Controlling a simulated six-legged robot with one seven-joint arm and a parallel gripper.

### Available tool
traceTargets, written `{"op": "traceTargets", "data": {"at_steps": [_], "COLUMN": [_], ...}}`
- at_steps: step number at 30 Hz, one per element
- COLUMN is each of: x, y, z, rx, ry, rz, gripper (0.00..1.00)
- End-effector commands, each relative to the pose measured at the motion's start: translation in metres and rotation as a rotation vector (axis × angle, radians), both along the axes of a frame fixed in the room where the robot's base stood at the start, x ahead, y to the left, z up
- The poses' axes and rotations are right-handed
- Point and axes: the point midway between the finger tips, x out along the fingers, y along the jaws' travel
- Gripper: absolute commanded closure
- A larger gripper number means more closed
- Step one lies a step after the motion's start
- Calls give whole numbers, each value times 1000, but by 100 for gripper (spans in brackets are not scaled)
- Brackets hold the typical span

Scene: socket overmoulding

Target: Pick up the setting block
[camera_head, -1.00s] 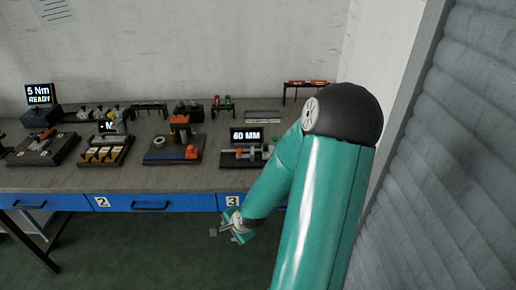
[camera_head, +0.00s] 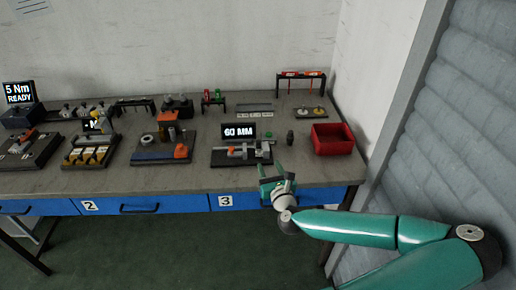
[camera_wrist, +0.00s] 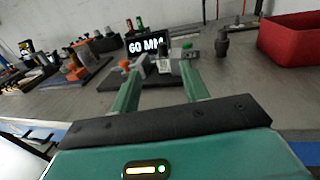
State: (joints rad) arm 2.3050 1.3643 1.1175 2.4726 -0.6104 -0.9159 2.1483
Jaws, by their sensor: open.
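My gripper (camera_head: 272,174) is open and empty at the front edge of the bench, near drawer 3. In the wrist view its two green fingers (camera_wrist: 160,82) point over the bench towards the fixture with the "60 MM" display (camera_head: 241,152), which carries a grey slide and an orange knob. A small dark upright piece (camera_head: 290,138) stands on the bench right of that fixture, and it shows in the wrist view (camera_wrist: 222,45) right of the fingers. It may be the setting block, but I cannot tell for sure. Nothing is between the fingers.
A red bin (camera_head: 333,140) stands right of the dark piece. Other fixtures (camera_head: 164,142) line the bench to the left. A low rack with red items (camera_head: 301,84) is at the back. Bare bench top lies in front of the bin. A ribbed grey wall is at the right.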

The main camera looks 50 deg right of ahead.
Motion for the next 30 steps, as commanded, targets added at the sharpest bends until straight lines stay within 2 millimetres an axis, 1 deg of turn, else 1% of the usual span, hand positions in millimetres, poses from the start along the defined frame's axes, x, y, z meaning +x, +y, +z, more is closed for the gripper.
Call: {"op": "traceTargets", "data": {"at_steps": [6,10,17,25,30], "x": [34,52,67,98,103], "y": [-24,-37,-50,-75,-80], "z": [-1,-1,-2,-6,-6], "rx": [-4,-2,-2,-4,-2], "ry": [4,5,7,7,6], "rz": [4,4,4,4,3], "gripper": [55,55,55,55,55]}}
